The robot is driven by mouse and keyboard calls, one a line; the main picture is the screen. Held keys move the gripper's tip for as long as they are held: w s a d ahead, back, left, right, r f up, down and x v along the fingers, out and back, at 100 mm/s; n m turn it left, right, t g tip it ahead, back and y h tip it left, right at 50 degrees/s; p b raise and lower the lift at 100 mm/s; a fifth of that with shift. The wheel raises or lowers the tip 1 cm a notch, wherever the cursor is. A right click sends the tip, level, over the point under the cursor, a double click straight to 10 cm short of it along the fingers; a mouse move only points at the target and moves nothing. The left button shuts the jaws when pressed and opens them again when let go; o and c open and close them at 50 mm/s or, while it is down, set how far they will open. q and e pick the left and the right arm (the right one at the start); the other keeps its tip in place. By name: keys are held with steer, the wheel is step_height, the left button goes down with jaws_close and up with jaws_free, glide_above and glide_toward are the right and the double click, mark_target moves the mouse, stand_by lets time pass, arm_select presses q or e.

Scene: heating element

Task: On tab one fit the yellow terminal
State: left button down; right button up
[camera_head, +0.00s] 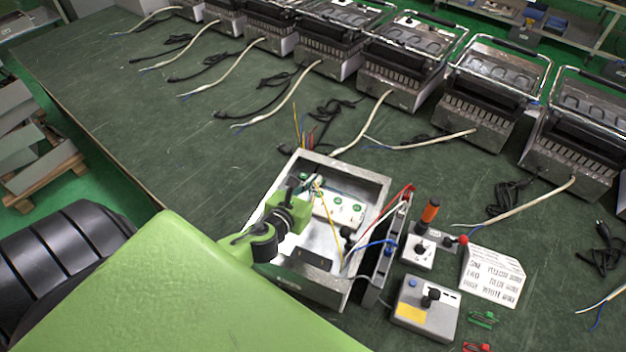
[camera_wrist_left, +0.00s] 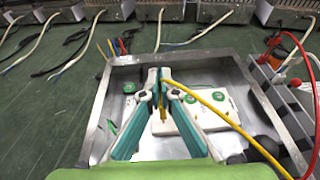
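My left gripper (camera_wrist_left: 161,80) reaches into the open metal box (camera_head: 285,284); its teal and white fingers are closed nearly together. Yellow shows between them, and the yellow wire (camera_wrist_left: 214,107) runs from the fingertips to the right and down, so it appears to grip the wire's terminal end. The terminal itself is mostly hidden by the fingers. The gripper (camera_head: 303,184) is above a white block (camera_head: 345,214) with green round marks, inside the box. The tabs are too small or hidden to tell apart. My right gripper is not in view.
Red, white and blue wires (camera_head: 391,243) rise at the box's right wall. A control box with a yellow label (camera_head: 410,311), an orange-handled tool (camera_head: 429,212) and a printed card (camera_head: 492,276) lie to the right. Several heaters (camera_head: 405,62) line the back. The table's left is clear.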

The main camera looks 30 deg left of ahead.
arm_select(q)
steer(key=shift+f+b, duration=0.95)
steer(key=shift+f, duration=0.4)
stand_by(0.3)
steer(key=c, duration=2.8)
jaws_free()
steer(key=o, duration=0.6)
steer(key=v, duration=1.2)
steer(key=shift+s+f, duration=0.1)
